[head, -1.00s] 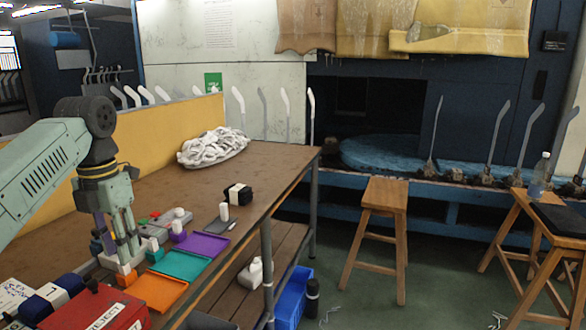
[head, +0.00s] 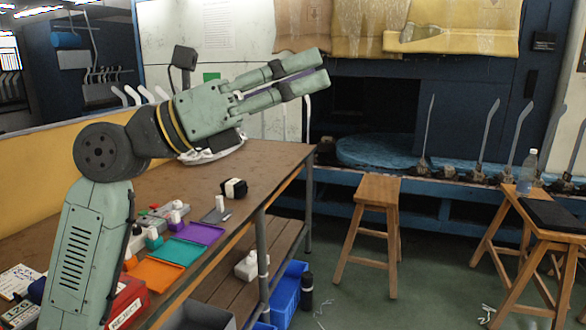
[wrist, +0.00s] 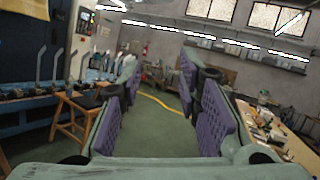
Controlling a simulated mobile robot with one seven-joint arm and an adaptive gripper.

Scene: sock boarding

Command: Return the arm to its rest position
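My gripper (head: 318,70) is raised high above the brown workbench (head: 262,165) in the head view and points right, away from the bench items. Its two fingers are apart with nothing between them. In the wrist view its purple-padded fingers (wrist: 152,110) stand wide apart, with green floor and the far room between them.
Orange (head: 152,275), green (head: 182,252) and purple (head: 203,233) trays lie along the bench's front edge. A red box (head: 128,300) is partly behind my arm. A black bundle with a white band (head: 234,188) sits farther back. A wooden stool (head: 375,190) stands to the right, over open floor.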

